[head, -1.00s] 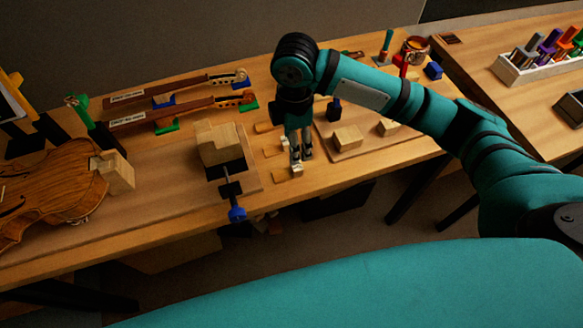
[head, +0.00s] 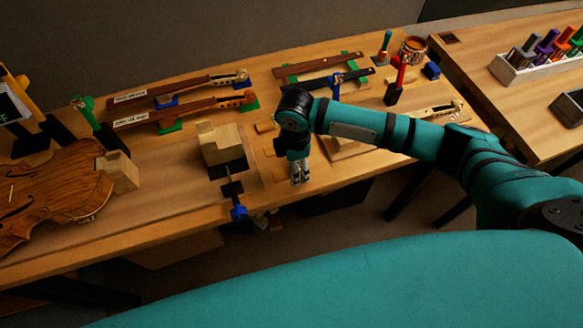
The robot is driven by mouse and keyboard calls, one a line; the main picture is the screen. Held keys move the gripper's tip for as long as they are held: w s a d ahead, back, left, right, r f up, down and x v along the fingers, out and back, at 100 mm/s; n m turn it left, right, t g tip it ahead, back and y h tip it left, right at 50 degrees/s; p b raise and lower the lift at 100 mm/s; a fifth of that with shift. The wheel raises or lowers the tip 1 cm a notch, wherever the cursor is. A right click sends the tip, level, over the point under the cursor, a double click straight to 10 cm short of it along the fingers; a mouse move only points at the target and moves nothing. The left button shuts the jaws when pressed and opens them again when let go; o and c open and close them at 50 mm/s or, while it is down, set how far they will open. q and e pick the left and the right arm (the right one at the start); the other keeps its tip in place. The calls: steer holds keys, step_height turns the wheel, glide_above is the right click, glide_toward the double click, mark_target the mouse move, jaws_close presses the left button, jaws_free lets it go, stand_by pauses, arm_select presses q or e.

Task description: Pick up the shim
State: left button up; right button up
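Small flat pale wooden pieces that look like shims lie on the bench: one shim (head: 266,127) behind my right gripper, and another (head: 270,152) just left of it, partly hidden. My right gripper (head: 300,179) points down near the front edge of the bench, right of the clamped wooden block. Its fingers look close together, but the frames do not show whether they are open or hold anything. Any shim directly beneath or behind the fingers is hidden. My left gripper is not in view.
A wooden block (head: 223,147) stands in a dark clamp with a blue knob (head: 239,212), close left of my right gripper. A violin body (head: 52,190) lies at far left. Violin necks (head: 175,113) rest on supports behind. My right arm partly covers a board with wooden pieces.

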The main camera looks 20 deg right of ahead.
steer(key=shift+c, duration=0.4)
steer(key=c, duration=1)
steer(key=shift+r, duration=0.15)
